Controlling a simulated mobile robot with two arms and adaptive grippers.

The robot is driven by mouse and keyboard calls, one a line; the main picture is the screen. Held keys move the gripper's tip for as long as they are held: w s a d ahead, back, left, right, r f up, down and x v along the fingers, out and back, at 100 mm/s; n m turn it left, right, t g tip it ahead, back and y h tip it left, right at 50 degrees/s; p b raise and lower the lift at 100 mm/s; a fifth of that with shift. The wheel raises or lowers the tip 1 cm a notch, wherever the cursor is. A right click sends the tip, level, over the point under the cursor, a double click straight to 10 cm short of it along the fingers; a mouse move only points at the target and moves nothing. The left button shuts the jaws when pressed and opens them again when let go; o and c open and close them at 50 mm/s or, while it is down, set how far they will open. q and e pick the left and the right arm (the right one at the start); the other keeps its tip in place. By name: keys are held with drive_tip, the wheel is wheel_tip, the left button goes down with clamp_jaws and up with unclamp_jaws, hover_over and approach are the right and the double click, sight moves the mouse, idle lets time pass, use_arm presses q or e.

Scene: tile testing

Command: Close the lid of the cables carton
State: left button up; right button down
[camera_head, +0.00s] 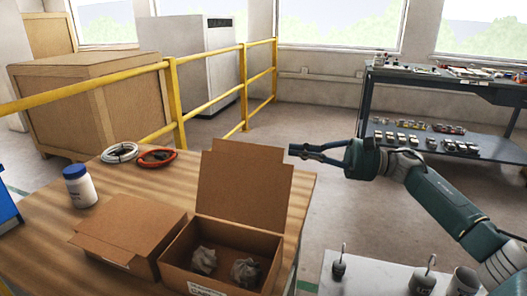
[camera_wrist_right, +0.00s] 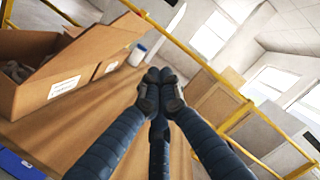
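The open carton (camera_head: 178,262) stands near the table's front edge in the head view, its label partly cut off by the frame edge. Its lid (camera_head: 245,185) stands up at the back, tilted slightly backward. Grey crumpled pieces (camera_head: 203,260) lie inside. The carton also shows at the left of the right wrist view (camera_wrist_right: 22,95). My right gripper (camera_head: 292,150) is behind and right of the lid's upper right edge, pointing left, apparently apart from it. In the right wrist view its fingertips (camera_wrist_right: 160,84) are together with nothing between them. My left gripper is out of view.
A second carton (camera_head: 130,236), closed, stands left of the open one. A yellow railing (camera_head: 215,85) runs behind. Metal weights (camera_head: 422,281) stand at right.

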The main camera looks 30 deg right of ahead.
sight(263, 147)
drive_tip(key=a, duration=0.2)
drive_tip(key=w+a+r+p, duration=0.1)
drive_tip(key=a, duration=0.2)
drive_tip(key=w+a+r, duration=0.1)
drive_tip(key=a, duration=0.2)
drive_tip(key=shift+w+a, duration=0.1)
drive_tip(key=shift+w, duration=0.15)
drive_tip(key=shift+s+a+r, duration=0.2)
drive_tip(key=shift+a, duration=0.15)
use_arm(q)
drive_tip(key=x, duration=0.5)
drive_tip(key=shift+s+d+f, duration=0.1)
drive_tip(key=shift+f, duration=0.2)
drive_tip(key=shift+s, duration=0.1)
